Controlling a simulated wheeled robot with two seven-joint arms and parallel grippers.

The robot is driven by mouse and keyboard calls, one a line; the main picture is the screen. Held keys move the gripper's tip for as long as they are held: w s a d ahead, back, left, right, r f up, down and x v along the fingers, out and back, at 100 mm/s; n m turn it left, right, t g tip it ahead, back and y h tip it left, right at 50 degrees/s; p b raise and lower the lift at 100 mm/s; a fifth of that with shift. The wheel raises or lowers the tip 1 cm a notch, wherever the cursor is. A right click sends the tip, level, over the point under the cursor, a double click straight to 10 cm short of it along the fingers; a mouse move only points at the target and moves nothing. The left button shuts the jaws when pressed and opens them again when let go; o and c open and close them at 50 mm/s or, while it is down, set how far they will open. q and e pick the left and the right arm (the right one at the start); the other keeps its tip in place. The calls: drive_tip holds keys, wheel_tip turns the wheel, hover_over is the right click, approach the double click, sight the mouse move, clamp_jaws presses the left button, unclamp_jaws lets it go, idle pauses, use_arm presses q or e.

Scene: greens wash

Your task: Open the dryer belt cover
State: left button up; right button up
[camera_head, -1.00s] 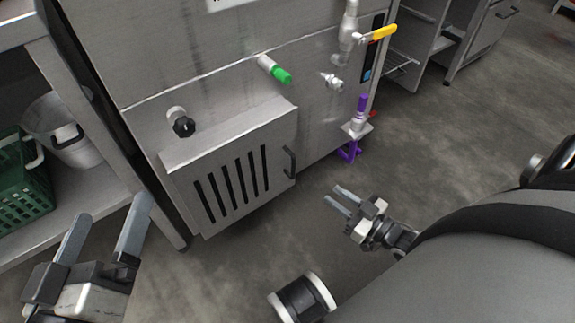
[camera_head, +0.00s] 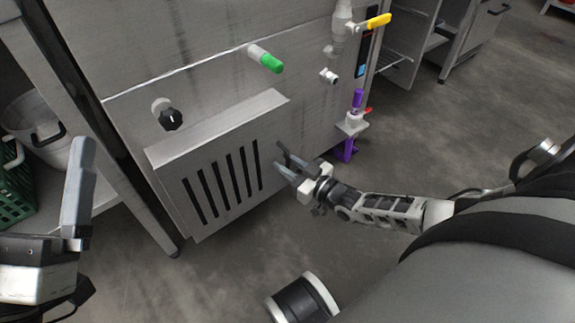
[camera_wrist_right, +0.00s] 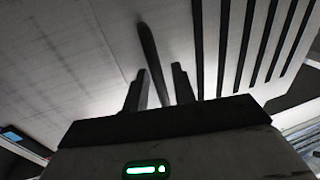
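The dryer belt cover (camera_head: 225,180) is a grey metal panel with several dark vertical slots, low on the machine's front. It looks shut. Its black bar handle (camera_wrist_right: 150,55) is at its right edge. My right gripper (camera_head: 281,160) is at that handle, which it partly hides in the head view. In the right wrist view the two dark fingers (camera_wrist_right: 158,88) are open, one on each side of the handle's lower part, with small gaps. My left gripper (camera_head: 72,190) is at the left edge, away from the cover. One finger shows, spread to the side of the palm; the other is out of view.
Above the cover are a black knob (camera_head: 171,119) and a green-handled valve (camera_head: 266,59). A purple-handled valve (camera_head: 356,100) and a yellow lever (camera_head: 378,21) are to the right. A green crate (camera_head: 14,188) and metal pot (camera_head: 50,125) stand on the left shelf. The floor before the cover is clear.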

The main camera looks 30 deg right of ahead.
clamp_jaws()
drive_tip(key=shift+s+r, duration=0.1)
drive_tip(key=shift+s, duration=0.05)
use_arm(q)
wheel_tip(320, 180, down, 9)
drive_tip(key=s+n+g+y+p, duration=0.2)
drive_tip(key=n+g+y+p, duration=0.2)
drive_tip(key=n+g+p, duration=0.1)
drive_tip(key=shift+d+n+y+p, duration=0.3)
drive_tip(key=shift+d+n+p, duration=0.05)
drive_tip(key=shift+n+p, duration=0.4)
use_arm(e)
drive_tip(key=s+a+m+h, duration=0.1)
drive_tip(key=s+a+h, duration=0.1)
drive_tip(key=s, duration=0.8)
drive_tip(key=shift+s+a+m, duration=0.3)
drive_tip(key=shift+s+a, duration=0.05)
drive_tip(key=shift+a, duration=0.25)
unclamp_jaws()
